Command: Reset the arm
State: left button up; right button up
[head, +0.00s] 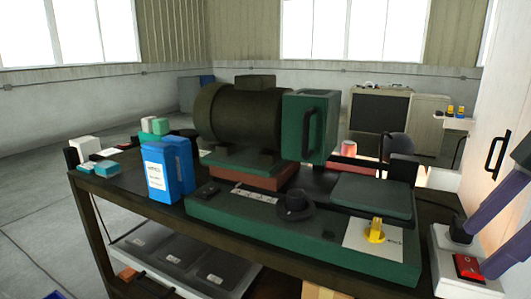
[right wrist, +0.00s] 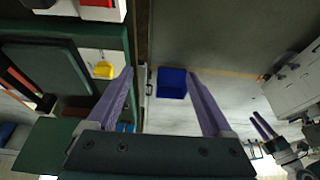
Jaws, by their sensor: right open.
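My right gripper (head: 478,250) is at the right edge of the head view, its two purple fingers apart over a white box (head: 450,288) with a red switch (head: 468,266). In the right wrist view my right gripper (right wrist: 160,72) is open, with nothing between its fingers. A yellow knob (head: 376,236) stands on a white plate on the green machine base (head: 290,236); it also shows in the right wrist view (right wrist: 103,70). Small purple fingers (right wrist: 262,125) at the right of that view look like my left gripper; their opening is too small to judge.
A dark motor (head: 240,112) and green housing (head: 308,125) rise from the bench. A white cabinet door with a black handle (head: 497,150) is at the right. A blue bin (right wrist: 172,83) sits on otherwise open floor.

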jog(key=s+a+f+m, duration=0.2)
jog(key=s+a+f, duration=0.9)
jog(key=a, duration=0.3)
jog(key=s+d+r+m+t+h, duration=0.1)
jog(key=s+d+m+h, duration=0.2)
jog(key=s+m, duration=0.5)
pick_arm(q)
notch_tip(320, 180, up, 37)
jog(key=p, duration=3.7)
jog(key=shift+w, duration=0.15)
pick_arm(e)
notch_tip(320, 180, up, 37)
jog(key=shift+w+d+r+h, duration=0.2)
jog(key=shift+d+h, duration=0.1)
jog(key=shift+d, duration=0.1)
pick_arm(q)
jog(key=shift+d, duration=0.1)
